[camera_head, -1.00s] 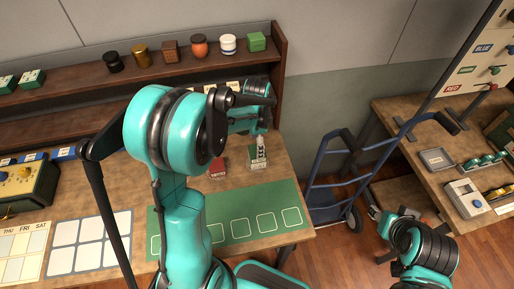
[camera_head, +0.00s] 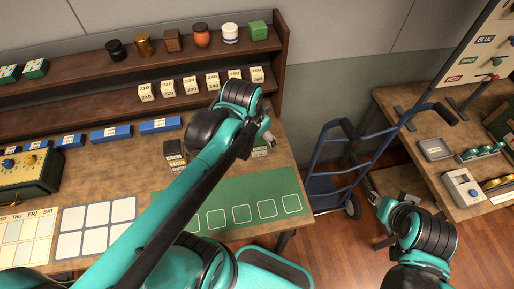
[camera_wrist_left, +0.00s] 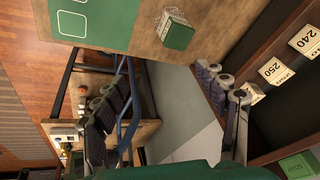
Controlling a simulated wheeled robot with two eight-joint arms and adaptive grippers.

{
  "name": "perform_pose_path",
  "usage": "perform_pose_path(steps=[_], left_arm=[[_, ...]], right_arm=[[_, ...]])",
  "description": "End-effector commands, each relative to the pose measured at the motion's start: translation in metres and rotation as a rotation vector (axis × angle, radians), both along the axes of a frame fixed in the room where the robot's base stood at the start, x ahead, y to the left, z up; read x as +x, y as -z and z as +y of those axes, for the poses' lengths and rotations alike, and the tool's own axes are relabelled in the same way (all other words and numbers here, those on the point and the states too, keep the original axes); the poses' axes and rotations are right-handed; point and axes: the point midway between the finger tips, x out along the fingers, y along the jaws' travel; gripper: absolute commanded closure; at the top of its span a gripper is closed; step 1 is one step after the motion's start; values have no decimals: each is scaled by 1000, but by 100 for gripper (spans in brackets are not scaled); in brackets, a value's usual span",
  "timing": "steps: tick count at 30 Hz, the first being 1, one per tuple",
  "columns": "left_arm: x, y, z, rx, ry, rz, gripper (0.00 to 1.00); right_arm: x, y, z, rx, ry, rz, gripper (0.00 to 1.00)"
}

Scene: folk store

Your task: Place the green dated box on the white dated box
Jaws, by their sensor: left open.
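The green dated box (camera_wrist_left: 179,37) shows its plain green top in the left wrist view. Directly beneath it, the pale, printed sides of the white dated box (camera_wrist_left: 173,14) show, so the green one appears to rest on it. In the head view the pale sides of this stack (camera_head: 260,153) show just past my left gripper (camera_head: 268,138); my arm hides part of it. In the left wrist view my left gripper (camera_wrist_left: 163,78) has its fingers wide apart with nothing between them, clear of the boxes. My right gripper (camera_head: 376,197) hangs at the right, away from the table; its jaw state is unclear.
A green mat (camera_head: 265,188) with outlined squares lies in front. The shelf (camera_head: 180,72) behind holds numbered white blocks (camera_head: 212,82) and jars. A blue hand truck (camera_head: 330,185) stands right of the table.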

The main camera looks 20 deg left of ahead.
Motion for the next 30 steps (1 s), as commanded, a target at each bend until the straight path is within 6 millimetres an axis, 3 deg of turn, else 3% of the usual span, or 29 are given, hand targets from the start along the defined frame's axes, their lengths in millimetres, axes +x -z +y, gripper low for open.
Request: perform_pose_path(steps=[3, 9, 23, 26, 30], left_arm=[[-28, 0, -9, -65, -125, -99, 28], [-51, 5, -18, -161, -268, -210, 28], [-55, 8, -20, -192, -307, -239, 28], [-55, 20, -20, -192, -307, -239, 28], [-55, 52, -20, -192, -307, -238, 28]], right_arm=[[0, 0, 0, 0, 0, 0, 60], [0, 0, 0, 0, 0, 0, 60], [0, 2, 0, 0, 0, 0, 60], [0, 13, 0, 0, 0, 0, 60], [0, 46, 0, 0, 0, 0, 60]])
